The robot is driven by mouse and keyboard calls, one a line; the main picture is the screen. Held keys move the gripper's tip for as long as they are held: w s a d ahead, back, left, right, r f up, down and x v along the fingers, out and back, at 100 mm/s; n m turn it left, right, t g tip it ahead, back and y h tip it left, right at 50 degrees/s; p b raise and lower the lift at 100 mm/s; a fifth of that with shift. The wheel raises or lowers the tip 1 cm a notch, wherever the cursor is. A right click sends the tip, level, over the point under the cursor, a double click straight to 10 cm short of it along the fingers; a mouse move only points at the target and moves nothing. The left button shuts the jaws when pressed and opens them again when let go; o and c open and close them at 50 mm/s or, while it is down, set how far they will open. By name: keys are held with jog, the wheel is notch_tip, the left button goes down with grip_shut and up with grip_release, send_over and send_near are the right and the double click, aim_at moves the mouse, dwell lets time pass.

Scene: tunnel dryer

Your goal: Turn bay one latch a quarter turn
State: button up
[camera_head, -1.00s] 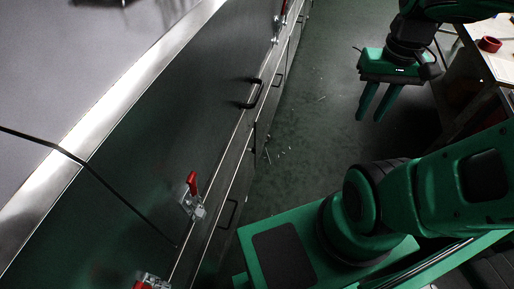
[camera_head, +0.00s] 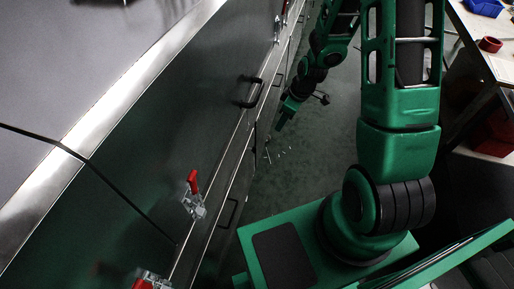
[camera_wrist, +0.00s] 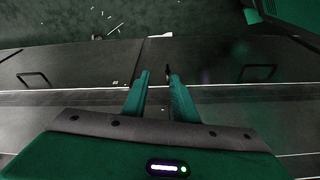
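Several red-handled metal toggle latches sit along the dryer's side. One latch (camera_head: 194,196) is at lower middle in the head view, its red handle raised. Another latch (camera_head: 148,281) is cut by the bottom edge, and a third (camera_head: 282,18) is at the top. I cannot tell which is bay one's. My gripper (camera_head: 282,117) points down beside the dryer's lower panels in the head view, apart from the latches. In the wrist view my gripper (camera_wrist: 160,78) has its two green fingers apart with nothing clearly held between them. A small dark fitting (camera_wrist: 168,72) shows near the right fingertip.
The dryer's side panel (camera_head: 165,130) has a black pull handle (camera_head: 252,93). Lower panels in the wrist view have handles (camera_wrist: 33,79) (camera_wrist: 258,72). The floor (camera_head: 335,140) beside the dryer is open, with small scraps. A workbench (camera_head: 490,45) stands at right with a red ring (camera_head: 490,44).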

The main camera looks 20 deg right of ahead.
jog(key=w+a+f, duration=0.1)
jog(key=a+f, duration=0.2)
jog(key=f, duration=0.3)
jog(key=w+a+f+n+y, duration=0.1)
jog(key=a+f, duration=0.1)
jog(key=f, duration=0.4)
jog(key=w+a+f+n, duration=0.1)
jog(key=w+a+f, duration=0.1)
jog(key=f, duration=0.4)
jog(key=shift+w+a+f+t+y, duration=0.1)
jog(key=shift+a+t+y, duration=0.25)
jog(key=shift+a, duration=0.45)
